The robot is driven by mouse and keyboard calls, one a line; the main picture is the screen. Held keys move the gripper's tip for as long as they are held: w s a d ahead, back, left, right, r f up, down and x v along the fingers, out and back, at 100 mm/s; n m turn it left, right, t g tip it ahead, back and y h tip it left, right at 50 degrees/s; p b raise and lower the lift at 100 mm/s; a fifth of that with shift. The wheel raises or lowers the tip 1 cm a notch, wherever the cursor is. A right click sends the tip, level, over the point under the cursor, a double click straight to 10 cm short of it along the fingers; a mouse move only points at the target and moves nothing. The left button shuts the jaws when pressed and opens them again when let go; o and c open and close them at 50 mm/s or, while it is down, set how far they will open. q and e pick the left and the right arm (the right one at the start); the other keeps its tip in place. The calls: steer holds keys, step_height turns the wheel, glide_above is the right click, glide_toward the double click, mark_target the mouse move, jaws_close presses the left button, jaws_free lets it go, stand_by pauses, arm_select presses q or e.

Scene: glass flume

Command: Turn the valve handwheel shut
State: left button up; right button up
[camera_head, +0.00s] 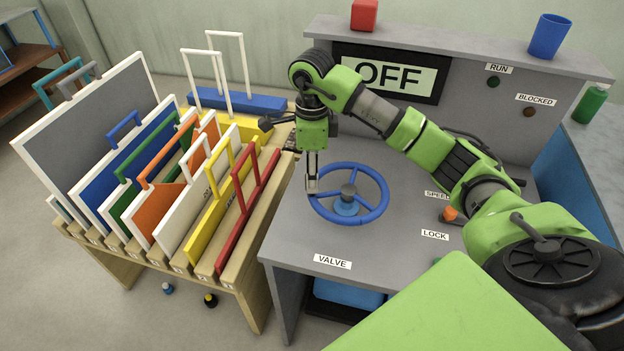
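The blue valve handwheel (384,202) lies flat above the grey bench top, with spokes and a grey hub. The label VALVE (332,262) is in front of it. My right gripper (312,190) points down at the left part of the wheel's rim. Its fingertips are at the rim and look close together. I cannot tell whether they grip the rim or only stand beside it. My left gripper is not in view.
An OFF display (395,77) is on the back panel, with a red block (364,15) and blue cup (549,36) on the ledge above. An orange-tipped lever (451,214) is right of the wheel. A wooden rack (238,262) of framed panels stands left.

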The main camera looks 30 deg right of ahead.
steer(key=shift+f+p, duration=0.3)
steer(key=shift+f, duration=1.35)
jaws_close()
steer(key=shift+d, duration=0.1)
